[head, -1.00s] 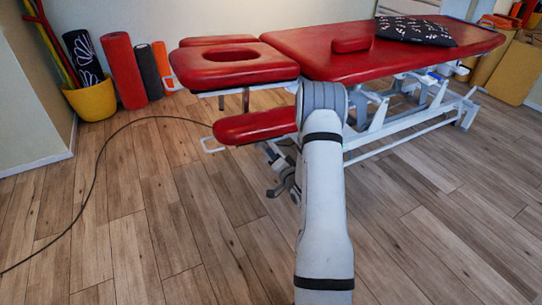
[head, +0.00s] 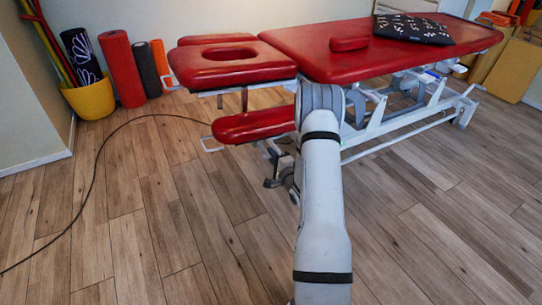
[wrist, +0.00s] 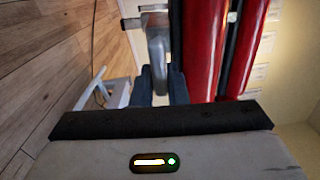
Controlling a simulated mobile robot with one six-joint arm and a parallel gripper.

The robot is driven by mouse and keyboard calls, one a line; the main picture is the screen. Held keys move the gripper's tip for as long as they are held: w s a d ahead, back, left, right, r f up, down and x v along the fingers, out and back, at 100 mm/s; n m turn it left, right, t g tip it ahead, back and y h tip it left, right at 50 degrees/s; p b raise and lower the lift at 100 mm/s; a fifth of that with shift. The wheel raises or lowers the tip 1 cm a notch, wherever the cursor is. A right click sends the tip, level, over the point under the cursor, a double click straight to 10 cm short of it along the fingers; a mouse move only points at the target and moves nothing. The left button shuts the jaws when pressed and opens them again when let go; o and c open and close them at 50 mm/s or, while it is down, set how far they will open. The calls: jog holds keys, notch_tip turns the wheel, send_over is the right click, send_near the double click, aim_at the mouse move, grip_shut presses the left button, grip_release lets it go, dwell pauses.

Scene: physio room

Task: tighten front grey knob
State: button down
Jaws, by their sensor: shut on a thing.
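The contact itself is partly hidden between the fingers. In the head view my arm covers much of the space under the table's head end, and the knob cannot be made out there. The red treatment table (head: 370,62) stands beyond my arm, with a lower red armrest pad (head: 253,125) close to my wrist.
A white metal frame (head: 395,118) runs under the table to the right. A yellow bucket (head: 92,100) and rolled mats (head: 122,70) stand by the left wall. A dark cable (head: 97,172) curves over the floor.

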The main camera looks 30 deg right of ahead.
jog(key=shift+a+f, duration=0.1)
jog(key=shift+a, duration=0.05)
dwell(0.3)
jog(key=c, duration=1.7)
grip_release()
jog(key=shift+o, duration=1.2)
jog(key=s+p, duration=0.2)
jog(key=s, duration=0.6)
jog(key=shift+d, duration=0.2)
